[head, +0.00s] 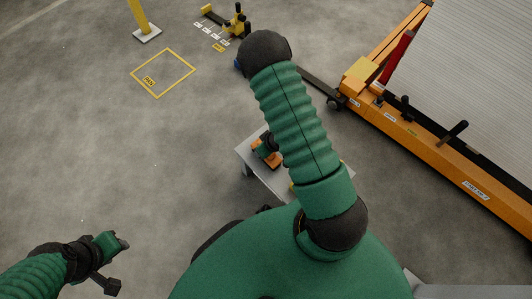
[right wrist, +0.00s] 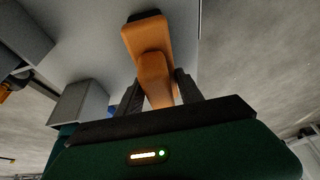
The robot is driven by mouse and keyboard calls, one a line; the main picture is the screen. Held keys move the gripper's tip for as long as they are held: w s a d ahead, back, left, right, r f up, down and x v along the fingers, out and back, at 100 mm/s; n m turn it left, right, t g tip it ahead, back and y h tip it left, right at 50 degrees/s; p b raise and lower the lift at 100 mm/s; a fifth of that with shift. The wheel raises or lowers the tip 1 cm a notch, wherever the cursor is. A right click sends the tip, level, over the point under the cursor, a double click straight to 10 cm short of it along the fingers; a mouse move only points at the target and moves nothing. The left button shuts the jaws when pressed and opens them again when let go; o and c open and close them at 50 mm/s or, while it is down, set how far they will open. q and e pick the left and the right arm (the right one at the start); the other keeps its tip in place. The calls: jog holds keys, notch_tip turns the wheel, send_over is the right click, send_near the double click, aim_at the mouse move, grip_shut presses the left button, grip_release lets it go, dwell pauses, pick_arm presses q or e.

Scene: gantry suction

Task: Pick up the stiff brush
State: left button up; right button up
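An orange tool, which looks like the stiff brush (right wrist: 153,62), shows in the right wrist view, with a dark part at its far end. Its narrow part lies between the two dark fingers of my right gripper (right wrist: 160,92). The fingers flank it closely; whether they press on it I cannot tell. In the head view, orange and green parts (head: 266,153) show at the small grey table (head: 252,170), partly hidden by my arm. My left gripper (head: 121,242) is at the lower left over bare floor, away from the table. Its fingers are too small to read.
An orange frame with a pale slatted panel (head: 465,80) stands at the right. A yellow marked square (head: 163,73), a yellow post (head: 140,18) and a small yellow device (head: 237,22) are farther off. The concrete floor at the left is clear.

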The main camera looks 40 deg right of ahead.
jog(key=c, duration=0.7)
jog(key=shift+r, duration=0.1)
